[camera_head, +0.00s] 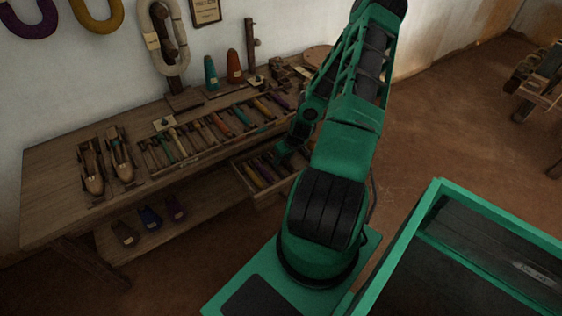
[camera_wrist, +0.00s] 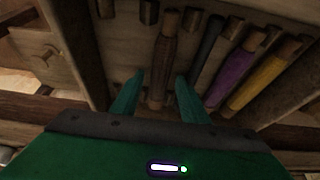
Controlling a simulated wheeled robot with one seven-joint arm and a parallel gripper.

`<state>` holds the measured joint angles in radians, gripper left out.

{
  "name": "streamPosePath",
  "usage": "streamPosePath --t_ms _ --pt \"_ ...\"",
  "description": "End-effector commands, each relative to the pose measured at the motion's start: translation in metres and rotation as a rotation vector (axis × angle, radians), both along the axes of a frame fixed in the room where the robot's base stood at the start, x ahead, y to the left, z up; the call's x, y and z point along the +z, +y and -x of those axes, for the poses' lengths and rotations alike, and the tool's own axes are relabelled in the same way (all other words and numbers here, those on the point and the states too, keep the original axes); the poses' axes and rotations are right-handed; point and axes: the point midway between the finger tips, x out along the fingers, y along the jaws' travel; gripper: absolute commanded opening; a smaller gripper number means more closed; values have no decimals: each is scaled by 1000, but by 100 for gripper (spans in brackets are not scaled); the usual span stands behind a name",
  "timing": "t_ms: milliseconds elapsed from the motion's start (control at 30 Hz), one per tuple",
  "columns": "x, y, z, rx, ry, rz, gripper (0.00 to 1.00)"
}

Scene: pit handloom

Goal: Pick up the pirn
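Several pirns lie side by side in an open drawer (camera_head: 270,196) under the bench top. In the wrist view, a brown pirn (camera_wrist: 164,62) runs up the picture between the two green fingers of my gripper (camera_wrist: 159,78). The fingers are apart, one at each side of its lower part, with a visible gap on the left; I cannot tell whether the right one touches. A dark pirn (camera_wrist: 207,48), a purple pirn (camera_wrist: 233,72) and a yellow pirn (camera_wrist: 266,76) lie to the right. In the head view my gripper (camera_head: 286,153) is at the drawer, partly hidden by my arm.
A divided tray (camera_head: 180,161) of coloured pirns lies on the bench (camera_head: 58,178), above the drawer. Cones (camera_head: 234,67) stand at the back. The lower shelf (camera_head: 190,222) holds dark items.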

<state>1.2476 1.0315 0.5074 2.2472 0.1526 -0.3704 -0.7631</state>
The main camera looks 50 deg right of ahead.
Motion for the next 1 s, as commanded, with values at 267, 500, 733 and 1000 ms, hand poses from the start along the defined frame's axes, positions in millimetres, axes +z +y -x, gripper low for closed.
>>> streamPosePath --t_ms 267,500,733,1000 --pt "0 0 0 0 0 0 0" --pt "1 0 0 0 0 0 0" --pt "13 -1 0 0 0 2 0" --pt "51 16 -2 8 0 2 0"
